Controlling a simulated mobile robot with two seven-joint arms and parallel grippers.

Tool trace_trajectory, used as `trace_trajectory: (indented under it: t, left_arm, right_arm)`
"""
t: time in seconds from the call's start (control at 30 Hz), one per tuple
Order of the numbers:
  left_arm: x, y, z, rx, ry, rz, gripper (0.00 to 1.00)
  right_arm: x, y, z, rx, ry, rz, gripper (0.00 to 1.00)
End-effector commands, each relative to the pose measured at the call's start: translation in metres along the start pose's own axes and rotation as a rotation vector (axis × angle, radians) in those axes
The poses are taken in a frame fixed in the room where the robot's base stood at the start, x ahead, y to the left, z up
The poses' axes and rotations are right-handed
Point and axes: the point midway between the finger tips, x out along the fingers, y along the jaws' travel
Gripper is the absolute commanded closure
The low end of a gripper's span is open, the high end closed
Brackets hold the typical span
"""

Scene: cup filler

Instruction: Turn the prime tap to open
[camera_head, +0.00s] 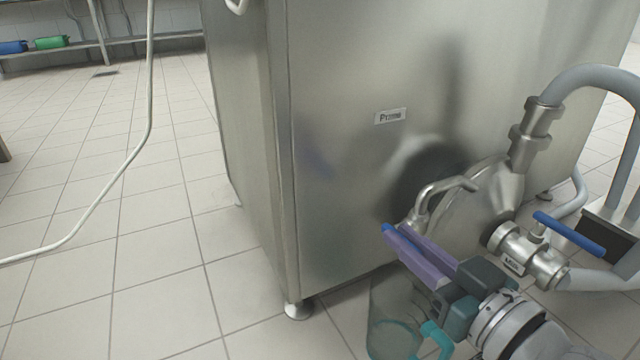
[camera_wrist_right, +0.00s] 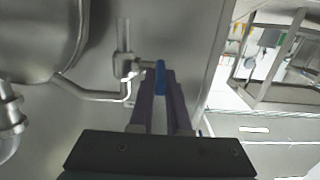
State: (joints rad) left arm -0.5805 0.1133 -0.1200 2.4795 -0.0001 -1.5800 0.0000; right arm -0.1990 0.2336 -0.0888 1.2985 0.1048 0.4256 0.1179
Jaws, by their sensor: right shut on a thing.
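The prime tap is a small metal valve with a blue handle on the steel machine's front. Its blue handle (camera_wrist_right: 160,77) lies between the purple fingers of my right gripper (camera_wrist_right: 160,92) in the wrist view, which are shut on it. In the head view my right gripper (camera_head: 415,247) reaches in from the lower right, below the "Prime" label (camera_head: 390,116). Only the tip of the blue handle (camera_head: 387,229) shows there. The tap's metal spout (camera_wrist_right: 92,95) bends away to the left in the wrist view. My left gripper is not in view.
A clear jug (camera_head: 390,335) with a teal handle stands on the floor below my right gripper. A second valve with a blue lever (camera_head: 570,233) and grey hoses (camera_head: 590,78) are at the right. The tiled floor (camera_head: 130,270) at the left is mostly clear, with a white cable.

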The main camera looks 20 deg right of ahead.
Motion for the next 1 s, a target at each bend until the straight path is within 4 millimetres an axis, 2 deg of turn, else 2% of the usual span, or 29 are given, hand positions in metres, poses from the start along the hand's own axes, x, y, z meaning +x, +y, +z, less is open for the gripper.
trace_trajectory:
  t: [0.03, 0.5, 0.8, 1.0]
  left_arm:
    - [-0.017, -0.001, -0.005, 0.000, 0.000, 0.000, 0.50]
    - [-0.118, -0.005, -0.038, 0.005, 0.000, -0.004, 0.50]
    - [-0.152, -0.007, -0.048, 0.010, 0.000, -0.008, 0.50]
    - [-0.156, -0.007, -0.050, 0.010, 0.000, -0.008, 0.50]
  right_arm:
    - [-0.001, 0.000, -0.009, -0.001, -0.029, 0.000, 1.00]
    - [0.005, 0.001, -0.026, -0.003, -0.428, 0.000, 1.00]
    - [0.014, 0.002, -0.029, -0.006, -0.709, 0.001, 1.00]
    - [0.020, 0.001, -0.028, -0.002, -0.896, 0.001, 1.00]
